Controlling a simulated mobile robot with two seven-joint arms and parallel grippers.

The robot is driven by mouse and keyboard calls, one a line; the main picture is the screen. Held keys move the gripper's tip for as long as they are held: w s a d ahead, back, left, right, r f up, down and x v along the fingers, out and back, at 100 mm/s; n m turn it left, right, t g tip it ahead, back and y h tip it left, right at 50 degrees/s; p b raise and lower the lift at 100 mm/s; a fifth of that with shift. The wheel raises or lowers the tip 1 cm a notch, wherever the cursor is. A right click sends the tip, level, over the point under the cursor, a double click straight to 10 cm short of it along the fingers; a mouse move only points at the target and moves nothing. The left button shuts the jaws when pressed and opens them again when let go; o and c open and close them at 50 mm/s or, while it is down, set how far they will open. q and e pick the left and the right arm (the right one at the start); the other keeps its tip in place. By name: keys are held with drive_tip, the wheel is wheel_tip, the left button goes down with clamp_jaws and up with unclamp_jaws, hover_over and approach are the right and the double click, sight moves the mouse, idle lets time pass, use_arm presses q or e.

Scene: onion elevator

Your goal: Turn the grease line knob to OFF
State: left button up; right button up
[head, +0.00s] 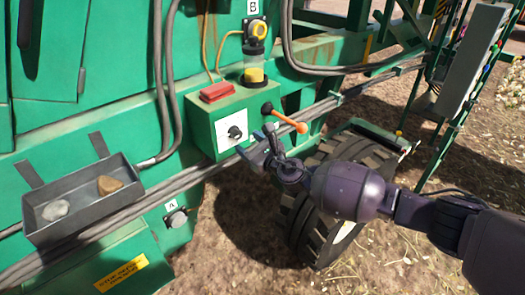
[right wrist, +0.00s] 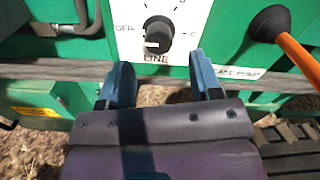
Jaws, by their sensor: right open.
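The grease line knob (head: 235,132) is a black round knob on a white label plate, on the front of a green box. In the right wrist view the knob (right wrist: 158,35) sits above "LINE", with "OFF" printed at its left and "C" at its right. A pale mark shows on its lower left part; its exact setting is hard to read. My right gripper (head: 257,153) is just below and right of the knob. In the right wrist view its two blue fingers (right wrist: 163,78) are apart, below the knob, with nothing between them. My left gripper is out of view.
An orange-handled lever (head: 288,121) sticks out right of the knob. A red block (head: 217,92) and a clear yellow-filled cup (head: 253,70) are on the box top. Hoses run below. A grey tray (head: 85,208) with two stones is at left, a tyre (head: 310,215) below my arm.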

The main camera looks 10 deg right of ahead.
drive_tip(key=v, duration=0.6)
idle(0.5)
wheel_tip(320, 180, up, 4)
drive_tip(key=s+a+m, duration=0.1)
drive_tip(key=m, duration=1.5)
drive_tip(key=s+d+f+m+g+h, duration=0.1)
drive_tip(key=s+d+f+m+h, duration=0.2)
drive_tip(key=s+d+f+m, duration=0.4)
drive_tip(key=s+d+f+m+g+h+b, duration=0.1)
drive_tip(key=s+d+f+m+h, duration=0.3)
drive_tip(key=s+d+f+m, duration=0.3)
drive_tip(key=s+d+f+m+g+h+b, duration=0.1)
drive_tip(key=s+d+f+m+h, duration=0.2)
drive_tip(key=s+d+f+m, duration=0.5)
drive_tip(key=s+f+m, duration=0.6)
drive_tip(key=s+m, duration=0.1)
drive_tip(key=s, duration=0.2)
drive_tip(key=shift+h, duration=0.4)
